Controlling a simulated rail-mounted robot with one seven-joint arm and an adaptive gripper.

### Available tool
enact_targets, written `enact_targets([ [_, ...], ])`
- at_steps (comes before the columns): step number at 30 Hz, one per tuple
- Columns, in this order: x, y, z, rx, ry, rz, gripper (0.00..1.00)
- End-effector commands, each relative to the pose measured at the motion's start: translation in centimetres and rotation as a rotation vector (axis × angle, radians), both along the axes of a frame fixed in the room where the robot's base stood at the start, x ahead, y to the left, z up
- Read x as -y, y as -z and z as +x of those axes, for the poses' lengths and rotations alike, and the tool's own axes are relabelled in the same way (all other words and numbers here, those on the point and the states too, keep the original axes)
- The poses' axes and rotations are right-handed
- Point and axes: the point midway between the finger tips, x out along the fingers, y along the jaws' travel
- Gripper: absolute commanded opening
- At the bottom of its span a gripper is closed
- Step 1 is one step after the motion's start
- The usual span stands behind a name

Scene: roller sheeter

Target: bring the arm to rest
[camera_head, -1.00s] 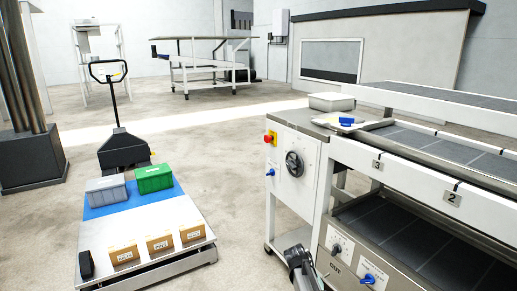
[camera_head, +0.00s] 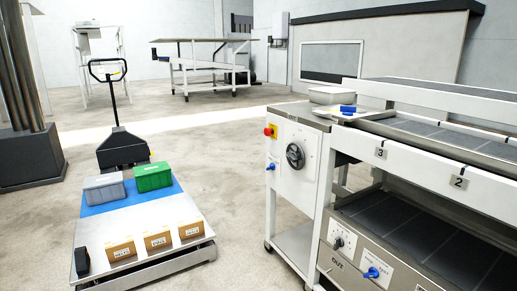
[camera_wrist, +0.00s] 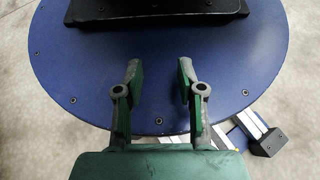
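My gripper (camera_wrist: 160,78) shows in the wrist view with its two green-and-grey fingers apart and nothing between them. It hangs over a round blue bolted plate that looks like part of my own body. The arm and gripper do not show in the head view now. The roller sheeter (camera_head: 296,185) stands at the right of the head view, with a red button, a black dial and lanes marked 3 and 2.
A low cart (camera_head: 178,218) at the left carries a grey crate (camera_head: 104,188), a green crate (camera_head: 153,177) and three cardboard boxes. A white tray (camera_head: 326,96) and a blue item (camera_head: 347,109) lie on the sheeter's top. Bare floor lies between cart and sheeter.

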Motion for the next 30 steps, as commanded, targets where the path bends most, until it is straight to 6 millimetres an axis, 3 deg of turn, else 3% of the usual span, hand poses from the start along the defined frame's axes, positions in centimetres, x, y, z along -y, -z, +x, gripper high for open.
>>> enact_targets([
  [2,0.0,-1.8,0.3,0.029,0.001,-0.001,0.39],
  [11,0.1,-5.8,1.1,0.156,-0.004,-0.004,0.39],
  [24,0.3,-13.6,3.2,0.402,-0.012,-0.009,0.39],
  [30,0.3,-15.8,4.1,0.484,-0.016,-0.009,0.39],
])
